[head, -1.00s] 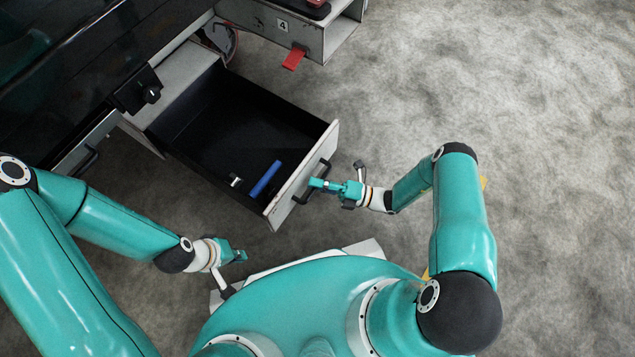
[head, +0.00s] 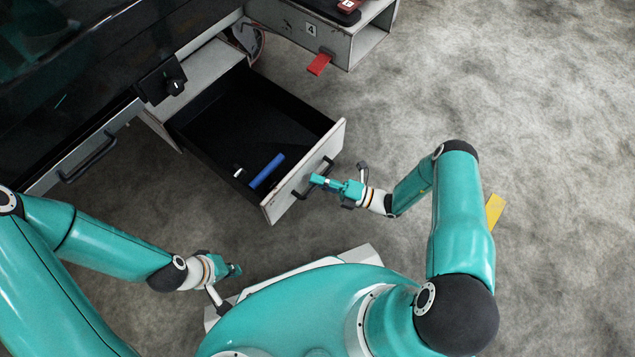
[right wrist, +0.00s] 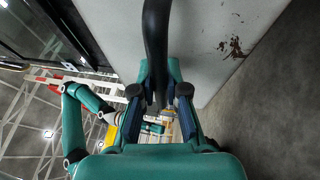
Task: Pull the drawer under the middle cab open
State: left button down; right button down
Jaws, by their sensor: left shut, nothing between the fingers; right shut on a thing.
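The drawer (head: 290,190) under the middle cab is pulled well out, its black inside showing. A blue bar-shaped thing (head: 267,171) and a small white thing (head: 239,172) lie in it. My right gripper (head: 318,181) is shut on the drawer's black handle (head: 327,163). In the right wrist view the handle (right wrist: 156,45) runs down between the fingers (right wrist: 160,95), in front of the pale drawer face (right wrist: 205,40). My left gripper (head: 236,270) is shut and empty, low and apart from the drawer.
Another closed front with a black handle (head: 88,157) is at left. A box marked 4 (head: 311,30) with a red tab (head: 319,64) is at top. A yellow strip (head: 495,211) lies at right. Grey floor is free at right.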

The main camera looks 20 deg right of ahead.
jog(key=shift+w+d+f, duration=0.15)
jog(key=shift+w, duration=0.05)
jog(key=c, duration=1.4)
grip_release()
jog(key=shift+o, duration=1.1)
jog(key=shift+s, duration=0.1)
jog(key=v, duration=1.1)
jog(key=shift+s+d, duration=0.25)
jog(key=shift+d, duration=0.05)
